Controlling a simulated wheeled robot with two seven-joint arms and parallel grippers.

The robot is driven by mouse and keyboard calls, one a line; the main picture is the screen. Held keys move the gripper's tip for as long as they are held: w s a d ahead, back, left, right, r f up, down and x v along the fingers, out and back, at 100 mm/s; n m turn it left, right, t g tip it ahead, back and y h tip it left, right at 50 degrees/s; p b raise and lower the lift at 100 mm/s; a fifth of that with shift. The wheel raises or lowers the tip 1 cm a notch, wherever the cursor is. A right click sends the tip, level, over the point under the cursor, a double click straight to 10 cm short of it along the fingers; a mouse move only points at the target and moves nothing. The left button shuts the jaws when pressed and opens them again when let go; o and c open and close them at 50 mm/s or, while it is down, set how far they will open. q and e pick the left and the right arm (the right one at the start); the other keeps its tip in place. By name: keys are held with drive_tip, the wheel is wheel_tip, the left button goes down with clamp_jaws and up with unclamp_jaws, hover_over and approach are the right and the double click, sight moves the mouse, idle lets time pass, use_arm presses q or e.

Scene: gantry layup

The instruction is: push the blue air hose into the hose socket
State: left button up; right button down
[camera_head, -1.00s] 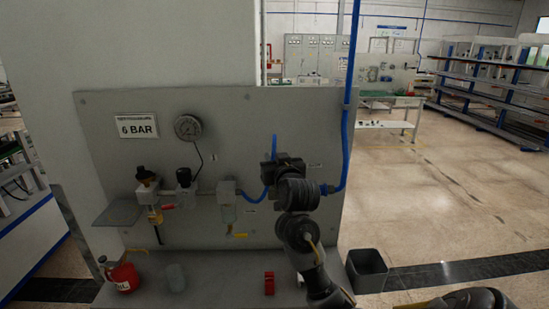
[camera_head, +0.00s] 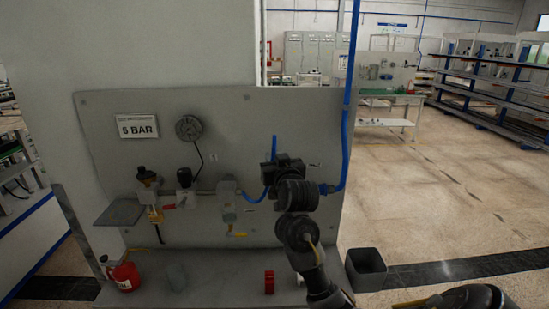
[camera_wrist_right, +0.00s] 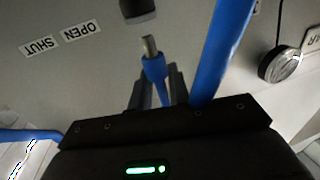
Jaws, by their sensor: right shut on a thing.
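The blue air hose (camera_wrist_right: 155,68) has a pale metal tip, clear in the right wrist view. My right gripper (camera_wrist_right: 158,85) is shut on the hose just behind this tip. The tip points toward a dark block (camera_wrist_right: 138,10) at the top edge of that view, with a visible gap between them. I cannot tell whether this block is the hose socket. My arm hides part of the panel there. My left gripper is not in view.
The grey panel (camera_head: 120,180) carries a gauge (camera_head: 188,128) and filter units (camera_head: 227,195) left of my gripper. Another blue hose run (camera_head: 346,140) hangs at its right edge. A red can (camera_head: 124,276), a red block (camera_head: 269,282) and a dark bin (camera_head: 366,268) are below.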

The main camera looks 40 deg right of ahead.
drive_tip(key=shift+p, duration=0.35)
idle(1.1)
drive_tip(key=shift+p, duration=0.35)
drive_tip(key=shift+f+b, duration=1)
drive_tip(key=shift+f, duration=0.5)
drive_tip(key=c, duration=1.2)
unclamp_jaws()
drive_tip(key=shift+c, duration=0.2)
